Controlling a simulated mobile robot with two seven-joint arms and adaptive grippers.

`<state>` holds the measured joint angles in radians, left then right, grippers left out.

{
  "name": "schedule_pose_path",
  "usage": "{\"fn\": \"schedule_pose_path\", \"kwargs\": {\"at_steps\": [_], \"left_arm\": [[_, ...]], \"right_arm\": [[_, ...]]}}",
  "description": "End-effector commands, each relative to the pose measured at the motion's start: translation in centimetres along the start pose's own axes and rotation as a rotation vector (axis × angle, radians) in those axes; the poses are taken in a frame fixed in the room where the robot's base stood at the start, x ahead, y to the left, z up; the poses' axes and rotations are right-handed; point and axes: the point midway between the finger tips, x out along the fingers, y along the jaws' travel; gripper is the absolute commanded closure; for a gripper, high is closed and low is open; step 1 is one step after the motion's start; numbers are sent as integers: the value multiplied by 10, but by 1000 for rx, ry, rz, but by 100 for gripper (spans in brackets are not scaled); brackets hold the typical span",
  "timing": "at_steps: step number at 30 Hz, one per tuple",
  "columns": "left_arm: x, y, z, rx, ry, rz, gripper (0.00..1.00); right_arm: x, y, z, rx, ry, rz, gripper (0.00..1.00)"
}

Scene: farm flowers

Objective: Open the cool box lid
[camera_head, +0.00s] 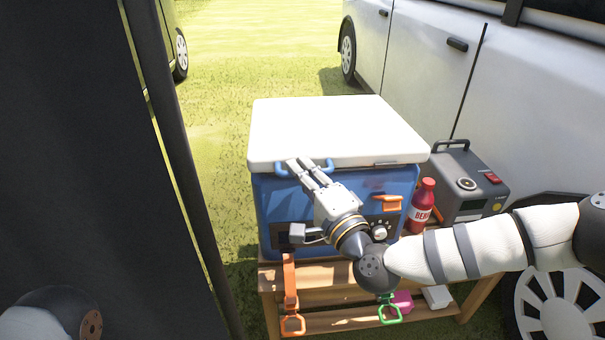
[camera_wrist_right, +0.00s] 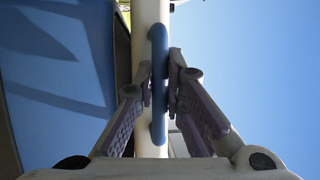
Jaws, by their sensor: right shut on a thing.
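The cool box (camera_head: 270,205) has a blue body and stands on a wooden table. Its white lid (camera_head: 330,125) lies flat on top and looks shut. A blue handle (camera_head: 327,165) runs along the lid's front edge. My right gripper (camera_head: 300,165) reaches up from the front and is shut on the handle. In the right wrist view the handle (camera_wrist_right: 158,120) passes between the two fingers (camera_wrist_right: 160,80), with the white lid edge behind it. An orange latch (camera_head: 386,203) shows on the box front. My left gripper is out of view; only part of my left arm shows at the lower left.
A red bottle (camera_head: 421,205) and a grey power unit (camera_head: 465,183) stand right of the box on the wooden table (camera_head: 330,318). A white van (camera_head: 420,60) is close behind. A dark panel (camera_head: 80,120) blocks the left.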

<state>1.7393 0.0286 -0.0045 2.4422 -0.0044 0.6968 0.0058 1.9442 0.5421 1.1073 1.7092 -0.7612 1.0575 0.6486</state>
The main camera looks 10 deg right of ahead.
Motion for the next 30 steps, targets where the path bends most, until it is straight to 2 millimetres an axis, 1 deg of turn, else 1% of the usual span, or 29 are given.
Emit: {"fn": "schedule_pose_path", "kwargs": {"at_steps": [1,5,6,9,12,15,21,25,30], "left_arm": [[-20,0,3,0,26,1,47],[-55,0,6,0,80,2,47],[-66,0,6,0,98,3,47],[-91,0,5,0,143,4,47],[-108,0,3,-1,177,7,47],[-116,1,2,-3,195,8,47],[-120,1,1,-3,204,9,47],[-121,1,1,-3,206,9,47],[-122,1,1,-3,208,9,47]], "right_arm": [[5,-31,-2,2,0,6,100],[16,-73,-6,33,0,80,100],[20,-86,-8,43,0,106,100],[31,-114,-12,72,-1,175,100],[42,-134,-16,101,0,245,100],[53,-146,-21,109,0,265,100],[75,-170,-30,112,-1,272,100],[85,-180,-34,112,-1,274,100],[92,-188,-37,112,-1,276,100]]}}
